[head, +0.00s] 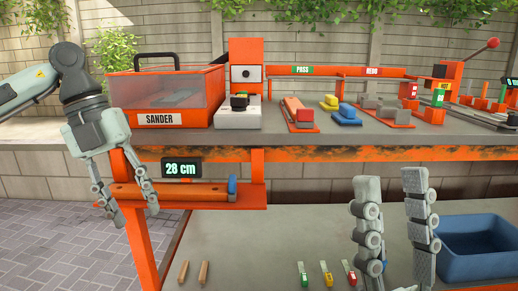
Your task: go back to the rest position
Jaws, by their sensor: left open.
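My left gripper (130,205) hangs from the left with its fingers spread, pointing down. Its fingers overlap the left end of an orange bar (190,192) under the workbench edge; I cannot tell if they touch it. My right gripper (391,190) shows at the lower right, fingers pointing up and apart, with nothing seen between them. It stands in front of the lower grey surface, left of the blue bin (483,245). The rest of the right arm is out of view.
The workbench (340,143) carries a clear-lidded sander box (168,100), a white button box (238,115) and coloured blocks. A "28 cm" display (181,168) hangs below its edge. Two wooden pegs (193,273) and several coloured tags (326,275) lie on the lower surface (255,245).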

